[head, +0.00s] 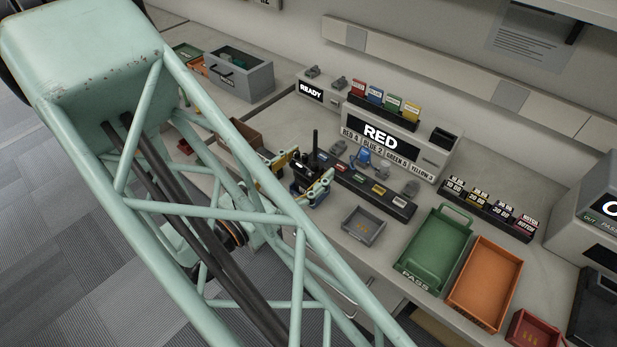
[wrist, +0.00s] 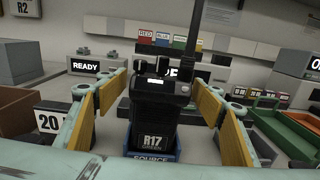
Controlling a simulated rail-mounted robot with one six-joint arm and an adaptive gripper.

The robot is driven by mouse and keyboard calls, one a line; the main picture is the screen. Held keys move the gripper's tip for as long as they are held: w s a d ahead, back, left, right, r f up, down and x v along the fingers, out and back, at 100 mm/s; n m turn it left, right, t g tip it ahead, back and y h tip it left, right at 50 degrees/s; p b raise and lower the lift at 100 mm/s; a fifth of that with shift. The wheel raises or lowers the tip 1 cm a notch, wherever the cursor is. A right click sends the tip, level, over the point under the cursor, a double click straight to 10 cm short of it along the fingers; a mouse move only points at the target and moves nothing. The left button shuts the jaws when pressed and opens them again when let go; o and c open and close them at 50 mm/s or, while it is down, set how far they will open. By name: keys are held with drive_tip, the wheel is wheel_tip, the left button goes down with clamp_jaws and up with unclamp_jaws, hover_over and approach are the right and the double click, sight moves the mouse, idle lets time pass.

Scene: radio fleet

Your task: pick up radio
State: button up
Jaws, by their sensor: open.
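The radio (wrist: 158,105) is black, with an upright antenna and an R17 label. In the wrist view it stands upright in a blue holder (wrist: 152,156) marked SOURCE. My gripper (wrist: 168,100) is open, with one yellow-padded finger on each side of the radio and visible gaps between. In the head view my gripper (head: 293,178) is around the radio (head: 304,177) at the bench's front, partly behind my arm's frame. The radio's base is hidden there.
A grey console (head: 405,140) showing RED stands behind, with coloured cards on top. A strip of slots (head: 365,186), a small grey tray (head: 363,226), a green PASS tray (head: 437,248) and an orange tray (head: 485,283) lie to the right. A grey bin (head: 238,76) stands at back left.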

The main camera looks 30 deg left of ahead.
drive_tip(key=shift+c, duration=0.7)
drive_tip(key=c, duration=1)
drive_tip(key=shift+r, duration=0.1)
drive_tip(key=shift+r+p, duration=0.7)
drive_tip(key=shift+r, duration=1.15)
drive_tip(key=s+d, duration=0.3)
drive_tip(key=d, duration=0.1)
drive_tip(key=s+d+p, duration=0.1)
drive_tip(key=s+d, duration=0.2)
drive_tip(key=s, duration=0.1)
drive_tip(key=s+d+r+p, duration=0.1)
drive_tip(key=s+d, duration=0.3)
drive_tip(key=shift+d, duration=0.3)
drive_tip(key=shift+a, duration=0.1)
wheel_tip(320, 180, up, 5)
drive_tip(key=p, duration=0.4)
hover_over(304, 159)
drive_tip(key=w+a, duration=0.2)
drive_tip(key=w, duration=0.2)
drive_tip(key=shift+w+a+r, duration=0.1)
drive_tip(key=shift+a, duration=0.05)
